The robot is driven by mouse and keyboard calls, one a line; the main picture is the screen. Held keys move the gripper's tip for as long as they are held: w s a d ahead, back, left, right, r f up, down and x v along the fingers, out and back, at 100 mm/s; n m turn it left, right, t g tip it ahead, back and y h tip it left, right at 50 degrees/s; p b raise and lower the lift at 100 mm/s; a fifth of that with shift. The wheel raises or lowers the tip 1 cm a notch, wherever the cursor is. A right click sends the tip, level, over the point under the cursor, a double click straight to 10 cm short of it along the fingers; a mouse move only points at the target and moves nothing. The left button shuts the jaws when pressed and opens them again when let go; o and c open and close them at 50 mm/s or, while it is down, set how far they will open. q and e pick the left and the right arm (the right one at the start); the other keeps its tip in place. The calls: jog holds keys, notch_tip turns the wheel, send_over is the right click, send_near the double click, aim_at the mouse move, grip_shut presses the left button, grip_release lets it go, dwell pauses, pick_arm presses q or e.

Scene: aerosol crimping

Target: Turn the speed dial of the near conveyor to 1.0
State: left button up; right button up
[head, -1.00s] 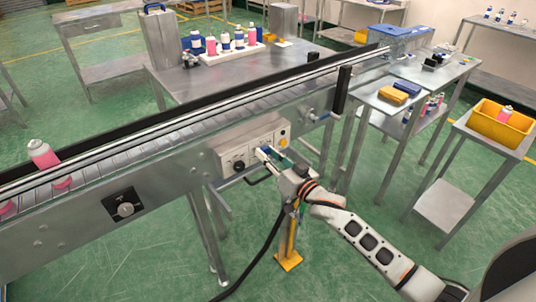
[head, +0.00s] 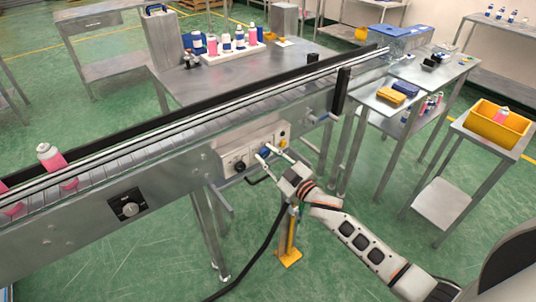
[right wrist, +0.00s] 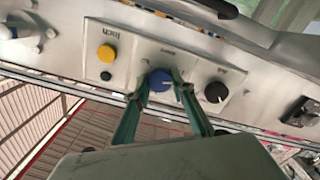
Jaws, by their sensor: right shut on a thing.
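The near conveyor's metal side carries a control panel (head: 252,147) with a black dial (head: 239,165), a blue dial (head: 265,152) and a yellow button (head: 282,144). My right gripper (head: 264,154) reaches the panel from the front right. In the right wrist view its two green fingertips (right wrist: 160,84) stand on either side of the blue dial (right wrist: 159,79) and are shut on it. The black dial (right wrist: 216,92) and yellow button (right wrist: 106,53) are clear of the fingers. My left gripper is out of view.
A pink bottle (head: 52,160) stands on the belt. A yellow post (head: 289,245) stands below my right gripper. A side table (head: 497,143) holds a yellow bin (head: 502,124).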

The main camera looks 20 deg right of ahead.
jog(key=shift+f+n, duration=0.1)
jog(key=shift+n, duration=1.1)
jog(key=o, duration=1.1)
jog(key=shift+s, duration=0.1)
jog(key=v, duration=1.2)
